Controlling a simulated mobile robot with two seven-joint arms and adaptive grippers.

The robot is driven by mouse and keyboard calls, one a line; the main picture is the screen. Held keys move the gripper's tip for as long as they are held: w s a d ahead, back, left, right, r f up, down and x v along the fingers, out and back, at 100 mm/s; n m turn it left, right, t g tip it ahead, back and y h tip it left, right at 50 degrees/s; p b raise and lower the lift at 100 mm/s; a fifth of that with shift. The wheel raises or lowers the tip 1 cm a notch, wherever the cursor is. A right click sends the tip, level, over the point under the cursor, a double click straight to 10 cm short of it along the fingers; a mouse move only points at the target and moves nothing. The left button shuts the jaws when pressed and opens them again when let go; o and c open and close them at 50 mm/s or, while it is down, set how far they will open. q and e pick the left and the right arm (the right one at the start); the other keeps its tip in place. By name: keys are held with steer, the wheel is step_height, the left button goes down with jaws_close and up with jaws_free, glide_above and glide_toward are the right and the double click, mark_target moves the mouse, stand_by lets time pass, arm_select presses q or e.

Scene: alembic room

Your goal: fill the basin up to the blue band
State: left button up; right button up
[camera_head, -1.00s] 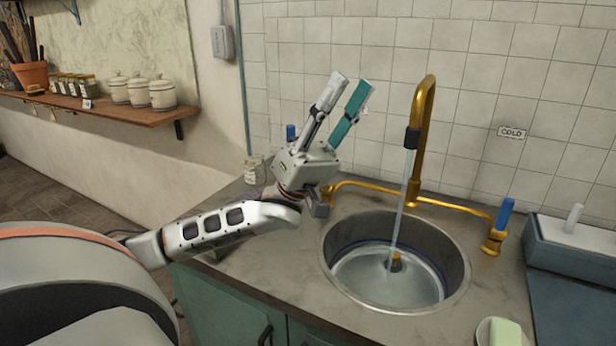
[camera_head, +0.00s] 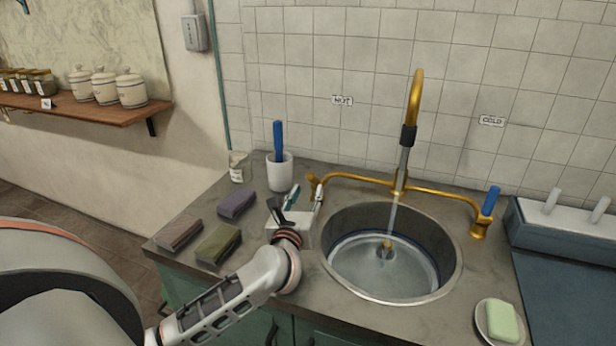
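The round metal basin (camera_head: 452,275) is set in the counter, with shallow clear water (camera_head: 375,268) inside. A dark blue band (camera_head: 436,262) runs around its inner wall, above the water. A stream falls from the gold faucet's spout (camera_head: 408,135) near a brass-coloured plug (camera_head: 387,249). The cold tap's blue lever (camera_head: 490,201) stands upright at the right. My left gripper (camera_head: 305,196) points up beside the faucet's left end (camera_head: 313,180), left of the basin. Its teal and white fingers are apart; I cannot tell whether they touch the tap. My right gripper is out of view.
A white cup (camera_head: 280,176) holding a blue-handled item stands behind the gripper. Several coloured blocks (camera_head: 218,243) lie left of it. A jar (camera_head: 238,168) stands at the back. A soap dish (camera_head: 483,323) with green soap (camera_head: 502,320) is front right. A blue-grey rack (camera_head: 560,235) stands right.

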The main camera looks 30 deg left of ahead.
mark_target(312, 183)
arm_select(q)
steer(key=x, duration=0.7)
steer(key=shift+w+a, duration=0.1)
steer(key=shift+w, duration=0.2)
jaws_close()
